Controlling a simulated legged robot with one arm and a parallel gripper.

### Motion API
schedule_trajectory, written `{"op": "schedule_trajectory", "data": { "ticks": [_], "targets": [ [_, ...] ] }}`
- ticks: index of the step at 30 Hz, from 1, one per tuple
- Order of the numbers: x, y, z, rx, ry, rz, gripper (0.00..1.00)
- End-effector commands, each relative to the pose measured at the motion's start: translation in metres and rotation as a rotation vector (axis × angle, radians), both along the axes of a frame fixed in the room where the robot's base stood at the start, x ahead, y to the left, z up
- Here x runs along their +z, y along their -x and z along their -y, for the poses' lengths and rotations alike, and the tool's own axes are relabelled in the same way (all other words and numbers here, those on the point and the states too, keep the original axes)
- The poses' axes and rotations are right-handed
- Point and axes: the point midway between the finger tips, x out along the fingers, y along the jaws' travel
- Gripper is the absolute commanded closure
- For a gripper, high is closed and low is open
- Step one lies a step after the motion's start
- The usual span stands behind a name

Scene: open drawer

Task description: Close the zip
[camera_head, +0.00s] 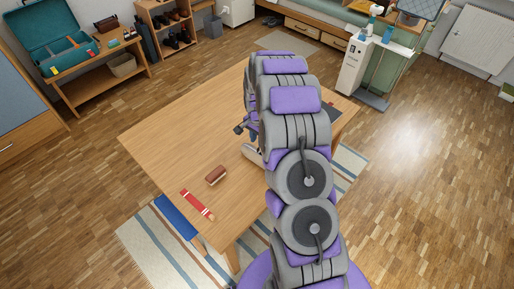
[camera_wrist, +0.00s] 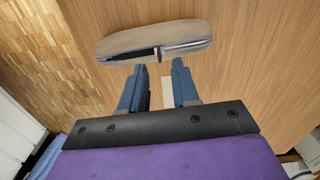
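In the wrist view, a beige ribbed case (camera_wrist: 125,43) lies on the wooden table, with its zip line running along the side facing me. A small dark zip pull (camera_wrist: 159,54) hangs near the middle of that line. The zip line looks pale and wider to the right of the pull and dark to its left. My gripper (camera_wrist: 159,67) is open, its two blue fingers pointing at the case. The pull sits just beyond and between the fingertips; nothing is visibly held.
The wooden table (camera_head: 180,135) has free room at its left. A brown block-like object (camera_head: 215,175) and a red strip-shaped item (camera_head: 197,204) lie near its front left edge. A dark flat object (camera_head: 335,113) shows at the right, partly behind my arm.

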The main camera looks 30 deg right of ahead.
Motion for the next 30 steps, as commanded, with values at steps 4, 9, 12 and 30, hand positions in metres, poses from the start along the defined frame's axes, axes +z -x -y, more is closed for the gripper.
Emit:
{"op": "schedule_trajectory", "data": {
  "ticks": [4, 9, 12, 30],
  "targets": [
    [-0.028, 0.001, -0.001, 0.0, 0.0, -0.002, 0.7],
    [-0.044, 0.0, -0.002, 0.0, 0.002, 0.001, 0.7],
    [-0.048, 0.0, -0.003, 0.0, 0.003, 0.0, 0.7],
    [-0.049, 0.0, -0.001, 0.0, 0.002, 0.001, 0.98]
  ]
}}
